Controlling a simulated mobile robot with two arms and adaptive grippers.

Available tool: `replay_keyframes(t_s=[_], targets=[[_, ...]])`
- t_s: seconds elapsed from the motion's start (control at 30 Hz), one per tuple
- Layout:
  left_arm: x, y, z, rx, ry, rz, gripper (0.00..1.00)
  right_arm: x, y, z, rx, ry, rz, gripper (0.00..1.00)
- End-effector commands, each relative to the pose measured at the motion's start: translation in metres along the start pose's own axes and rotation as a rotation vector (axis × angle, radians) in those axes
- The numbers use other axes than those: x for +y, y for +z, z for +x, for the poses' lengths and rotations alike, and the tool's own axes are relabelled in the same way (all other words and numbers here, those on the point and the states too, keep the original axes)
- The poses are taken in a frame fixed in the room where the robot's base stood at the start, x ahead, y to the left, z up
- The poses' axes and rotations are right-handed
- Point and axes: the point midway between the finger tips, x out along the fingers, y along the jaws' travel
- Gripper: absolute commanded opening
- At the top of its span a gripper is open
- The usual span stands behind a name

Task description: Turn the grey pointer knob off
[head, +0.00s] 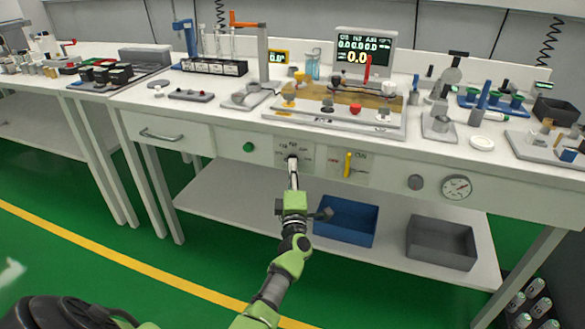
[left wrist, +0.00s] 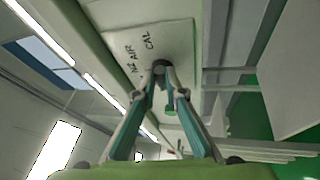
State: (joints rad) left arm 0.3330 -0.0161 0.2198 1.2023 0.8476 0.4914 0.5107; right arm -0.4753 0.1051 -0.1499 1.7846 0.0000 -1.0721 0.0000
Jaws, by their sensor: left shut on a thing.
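The grey pointer knob (head: 292,157) is on a small light plate (head: 309,153) on the bench's front face. In the left wrist view the plate (left wrist: 122,43) carries the words N2, AIR and CAL, and the knob (left wrist: 160,65) shows as a dark round end between the fingertips. My left gripper (head: 293,165) reaches up to the plate and is shut on the knob, one finger on each side. The fingers cover most of the knob, so I cannot tell which mark its pointer faces. My right gripper is not in view.
Right of the plate is a yellow lever (head: 348,164) on its own plate. A green button (head: 248,147) is to the left; a grey round knob (head: 415,182) and a dial gauge (head: 456,187) are farther right. Blue (head: 345,222) and grey (head: 441,243) bins stand on the lower shelf.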

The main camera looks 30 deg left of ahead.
Motion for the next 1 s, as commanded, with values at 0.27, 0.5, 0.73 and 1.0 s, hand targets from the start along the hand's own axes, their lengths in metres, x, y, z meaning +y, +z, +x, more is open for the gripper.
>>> replay_keyframes(t_s=[0.27, 0.5, 0.73, 1.0], targets=[[0.0071, -0.0029, 0.0046, 0.009, 0.008, -0.014, 0.0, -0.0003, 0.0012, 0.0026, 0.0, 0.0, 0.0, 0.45], [0.0072, -0.003, 0.0046, 0.009, 0.009, -0.013, 0.24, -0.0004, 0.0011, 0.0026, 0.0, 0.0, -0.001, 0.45], [0.0058, -0.0028, 0.0038, 0.009, 0.007, -0.012, 0.28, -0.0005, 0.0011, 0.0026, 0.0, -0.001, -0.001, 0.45], [0.0036, -0.0017, -0.0043, 0.006, 0.003, -0.011, 0.28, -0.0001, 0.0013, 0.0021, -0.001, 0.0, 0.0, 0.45]])
